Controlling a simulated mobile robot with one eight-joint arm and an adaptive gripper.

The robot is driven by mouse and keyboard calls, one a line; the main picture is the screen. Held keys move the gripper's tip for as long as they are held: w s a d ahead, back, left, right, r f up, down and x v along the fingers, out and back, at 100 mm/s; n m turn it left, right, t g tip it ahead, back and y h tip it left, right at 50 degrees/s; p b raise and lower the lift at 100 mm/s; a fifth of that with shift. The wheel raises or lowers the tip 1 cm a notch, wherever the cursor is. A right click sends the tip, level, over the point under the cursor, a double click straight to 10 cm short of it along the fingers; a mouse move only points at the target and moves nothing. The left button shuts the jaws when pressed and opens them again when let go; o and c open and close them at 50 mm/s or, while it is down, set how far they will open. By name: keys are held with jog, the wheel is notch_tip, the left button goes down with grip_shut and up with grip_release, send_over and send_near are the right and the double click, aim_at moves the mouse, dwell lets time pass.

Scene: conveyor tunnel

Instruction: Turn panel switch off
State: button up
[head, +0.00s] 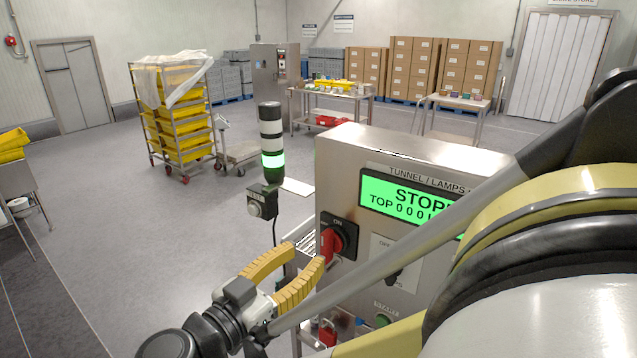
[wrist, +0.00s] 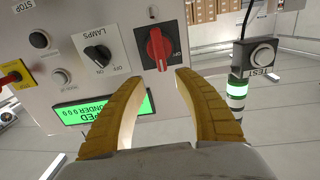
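The grey control panel (head: 400,150) has a red rotary switch (head: 333,241) on a black plate marked ON at the top. Its red handle stands about upright, in line with the ON mark. In the wrist view, the red switch (wrist: 158,46) is just beyond my fingertips. My gripper (head: 306,254) is open, its yellow fingers apart and empty. In the wrist view, my gripper (wrist: 162,77) faces the switch, and I see no contact. A black LAMPS knob (wrist: 97,52) sits beside the switch. The green display (head: 408,200) reads STOP, partly hidden by my arm.
A stack light (head: 271,140) with a lit green band stands left of the panel, with a TEST button box (head: 262,203) below it. A yellow and red button (wrist: 14,76) is at the panel's side in the wrist view.

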aim_at(325, 240)
jog(key=x, duration=0.6)
jog(key=shift+w+d, duration=0.25)
jog(key=shift+w, duration=0.7)
jog(key=shift+w+d, duration=0.1)
jog(key=shift+d, duration=0.25)
jog(key=shift+a, duration=0.1)
grip_shut()
